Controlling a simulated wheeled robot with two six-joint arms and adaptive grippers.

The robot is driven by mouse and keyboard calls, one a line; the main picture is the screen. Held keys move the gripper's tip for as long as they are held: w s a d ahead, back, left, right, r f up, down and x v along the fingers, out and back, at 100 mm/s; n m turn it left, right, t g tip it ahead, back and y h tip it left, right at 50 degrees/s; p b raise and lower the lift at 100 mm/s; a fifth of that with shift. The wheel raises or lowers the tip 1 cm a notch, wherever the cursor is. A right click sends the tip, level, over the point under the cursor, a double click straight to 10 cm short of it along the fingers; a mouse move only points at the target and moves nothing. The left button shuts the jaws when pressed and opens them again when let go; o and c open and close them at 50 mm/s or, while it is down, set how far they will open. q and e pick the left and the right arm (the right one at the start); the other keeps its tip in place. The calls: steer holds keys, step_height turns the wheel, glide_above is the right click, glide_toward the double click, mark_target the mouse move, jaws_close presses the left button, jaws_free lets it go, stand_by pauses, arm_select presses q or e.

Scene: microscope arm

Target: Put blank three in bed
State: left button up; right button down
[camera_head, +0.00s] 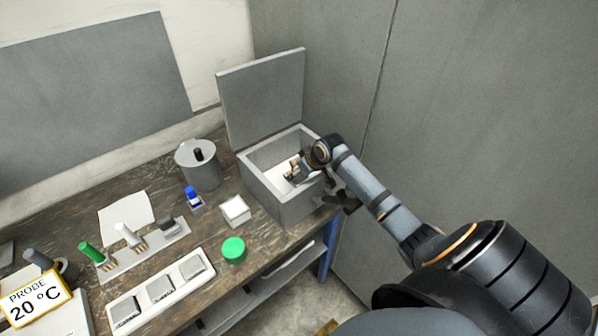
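Three grey square blocks, perhaps the blanks, sit in a row in a long white tray (142,298): a left one (125,310), a middle one (160,287) and a right one (192,267). I cannot tell which is blank three, nor which thing is the bed. A grey box (262,190) with a white inside stands open at the back right, its lid (262,95) raised. My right gripper (297,172) reaches over its right wall into the opening. Its fingers are too small to tell whether they are open or hold something. My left gripper is not in view.
A grey canister (200,170), a blue-capped item (193,198), a small white square dish (235,210) and a green round lid (233,250) stand near the box. A rack (150,252) holds handled tools. A sign (33,298) reads "PROBE 20 °C". Walls close in behind and right.

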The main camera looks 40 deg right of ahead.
steer(key=shift+f, duration=0.4)
steer(key=shift+c, duration=1.9)
jaws_free()
steer(key=shift+r, duration=0.15)
steer(key=a+v, duration=0.1)
steer(key=v, duration=1.1)
steer(key=shift+d+r, duration=0.4)
steer(key=shift+r, duration=0.05)
steer(key=shift+f, duration=0.1)
